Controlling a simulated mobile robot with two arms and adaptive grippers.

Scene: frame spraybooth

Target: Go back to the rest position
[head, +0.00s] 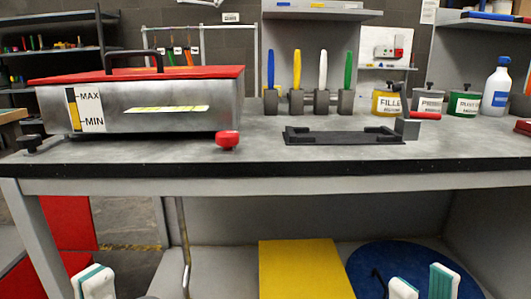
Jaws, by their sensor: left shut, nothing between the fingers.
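My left gripper (95,282) shows at the bottom left of the head view, white with teal pads. Its fingers are together and hold nothing. My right gripper (423,285) shows at the bottom right, in front of the blue round mat under the bench. Its two fingers stand apart with nothing visible between them. Both grippers appear low in the picture, below the bench's front edge. Most of both arms is out of view.
The grey bench (270,155) spans the view. On it are a metal tank (185,118) with a red lid, a black fixture (345,138) with a red-handled clamp, upright coloured tools, labelled pots and a white bottle (495,88). A yellow panel (300,270) lies below.

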